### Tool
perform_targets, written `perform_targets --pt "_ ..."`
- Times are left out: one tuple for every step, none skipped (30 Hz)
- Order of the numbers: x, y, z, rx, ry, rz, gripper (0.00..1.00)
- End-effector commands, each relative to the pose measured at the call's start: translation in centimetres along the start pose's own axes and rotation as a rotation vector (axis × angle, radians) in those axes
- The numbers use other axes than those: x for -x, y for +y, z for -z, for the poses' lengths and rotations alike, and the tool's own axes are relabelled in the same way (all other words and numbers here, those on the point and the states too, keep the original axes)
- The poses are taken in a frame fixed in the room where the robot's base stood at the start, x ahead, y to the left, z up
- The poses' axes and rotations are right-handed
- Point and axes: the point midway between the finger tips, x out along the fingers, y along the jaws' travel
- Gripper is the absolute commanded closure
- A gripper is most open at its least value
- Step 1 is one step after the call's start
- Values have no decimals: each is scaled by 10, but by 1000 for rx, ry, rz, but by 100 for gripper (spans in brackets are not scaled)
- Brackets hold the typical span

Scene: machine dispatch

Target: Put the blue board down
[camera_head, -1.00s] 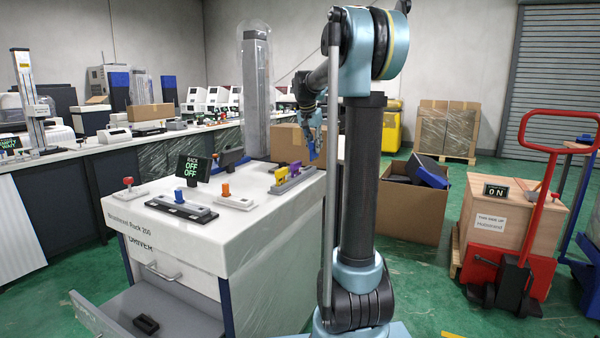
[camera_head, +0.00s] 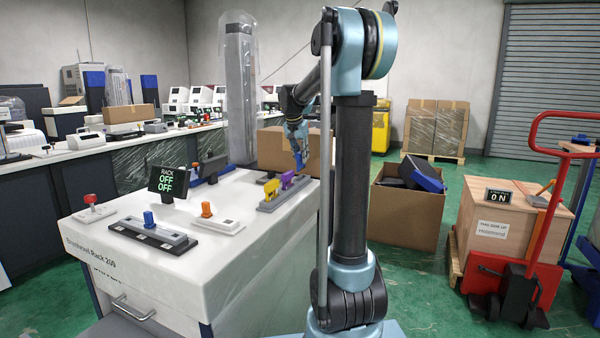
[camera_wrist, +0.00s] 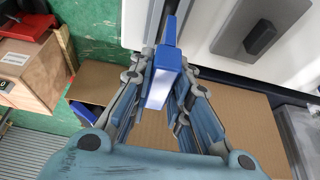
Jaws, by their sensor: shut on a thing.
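The blue board (camera_wrist: 163,62) sits between my gripper's fingers in the wrist view, with a blue upper part and a pale lower face. My gripper (camera_head: 299,152) is shut on it; in the wrist view my gripper (camera_wrist: 160,85) shows both fingers beside it. In the head view only a small blue bit (camera_head: 299,160) shows below the fingers, over the far right side of the white rack cabinet (camera_head: 150,265). Contact with the cabinet cannot be told. A grey slotted holder (camera_head: 285,194) with yellow and purple boards stands on the cabinet top near my gripper.
On the cabinet stand a display (camera_head: 174,181) reading RACK OFF OFF, a holder with a blue knob (camera_head: 150,230), an orange-knob block (camera_head: 207,215) and a red button (camera_head: 91,203). An open carton (camera_head: 405,220) with dark and blue items stands right of my arm.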

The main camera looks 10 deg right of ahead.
Motion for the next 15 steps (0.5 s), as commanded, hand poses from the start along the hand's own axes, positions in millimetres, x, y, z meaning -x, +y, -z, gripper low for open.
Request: perform_targets --pt "-5 0 -2 1 0 0 100" --pt "-7 0 -3 1 0 0 100" --pt "-8 -1 -4 1 0 0 100" --pt "-10 -1 -5 1 0 0 100" --pt "-11 -1 -5 1 0 0 100" --pt "-13 -1 -6 1 0 0 100" --pt "-15 -1 -7 1 0 0 100" --pt "-18 -1 -8 1 0 0 100" --pt "-22 -1 -10 1 0 0 100" --pt "-26 0 -11 1 0 0 100" --pt "-30 -1 -13 1 0 0 100" --pt "-35 -1 -15 1 0 0 100" --pt "-39 -1 -16 1 0 0 100" --pt "-42 -1 -18 1 0 0 100" --pt "-46 -1 -19 1 0 0 100"
